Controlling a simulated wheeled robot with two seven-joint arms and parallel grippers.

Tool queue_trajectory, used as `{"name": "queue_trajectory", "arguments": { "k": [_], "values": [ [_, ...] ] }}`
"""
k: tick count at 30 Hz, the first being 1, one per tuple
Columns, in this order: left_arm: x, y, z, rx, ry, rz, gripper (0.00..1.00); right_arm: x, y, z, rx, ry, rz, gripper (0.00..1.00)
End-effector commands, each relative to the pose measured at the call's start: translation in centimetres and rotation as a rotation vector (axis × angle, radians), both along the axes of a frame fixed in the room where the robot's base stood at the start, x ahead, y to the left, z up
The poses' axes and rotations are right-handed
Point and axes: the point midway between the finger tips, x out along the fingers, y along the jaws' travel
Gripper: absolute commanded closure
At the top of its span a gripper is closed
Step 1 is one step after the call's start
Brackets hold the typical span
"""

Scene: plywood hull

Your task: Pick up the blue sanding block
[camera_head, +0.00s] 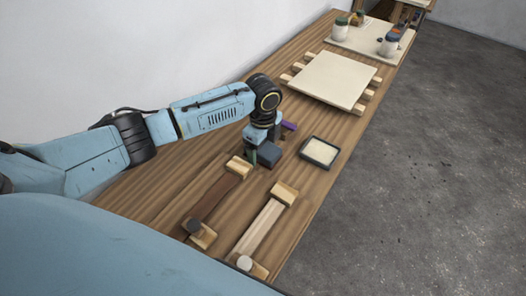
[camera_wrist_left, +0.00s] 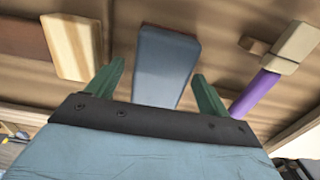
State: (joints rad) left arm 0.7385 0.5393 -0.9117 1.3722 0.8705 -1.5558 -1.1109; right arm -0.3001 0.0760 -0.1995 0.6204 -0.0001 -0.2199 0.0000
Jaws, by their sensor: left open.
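The blue sanding block (camera_head: 267,156) is a dark blue-grey block on the wooden bench, just under my left gripper (camera_head: 260,149). In the left wrist view, the block (camera_wrist_left: 166,60) shows between the two green fingers of my left gripper (camera_wrist_left: 159,74), with a gap on each side. The fingers are apart and hold nothing. Part of the block is hidden by the gripper in the head view and by the gripper body in the wrist view. My right gripper is in neither view.
A purple-handled tool (camera_wrist_left: 256,93) lies close right of the gripper. A dark-rimmed tray (camera_head: 310,163) with pale contents stands to the right. Two wooden clamp-like bars, one dark (camera_head: 218,196) and one pale (camera_head: 262,227), lie nearer. A pale panel (camera_head: 333,80) rests on strips farther back.

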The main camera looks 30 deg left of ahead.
Motion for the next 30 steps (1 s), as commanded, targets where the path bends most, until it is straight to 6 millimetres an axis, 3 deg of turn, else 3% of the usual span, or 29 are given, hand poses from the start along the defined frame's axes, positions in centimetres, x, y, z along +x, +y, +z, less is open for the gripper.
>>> {"name": "queue_trajectory", "arguments": {
  "k": [8, 20, 30],
  "values": [
    [0.0, 0.0, -0.5, 0.001, 0.000, 0.000, 0.20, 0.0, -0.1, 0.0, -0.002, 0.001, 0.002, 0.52],
    [0.0, 0.0, -0.4, 0.000, -0.001, 0.000, 0.70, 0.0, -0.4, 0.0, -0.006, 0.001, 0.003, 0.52],
    [0.1, 0.0, 0.6, -0.001, -0.004, -0.001, 0.71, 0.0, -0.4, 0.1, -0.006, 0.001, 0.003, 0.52]
  ]
}}
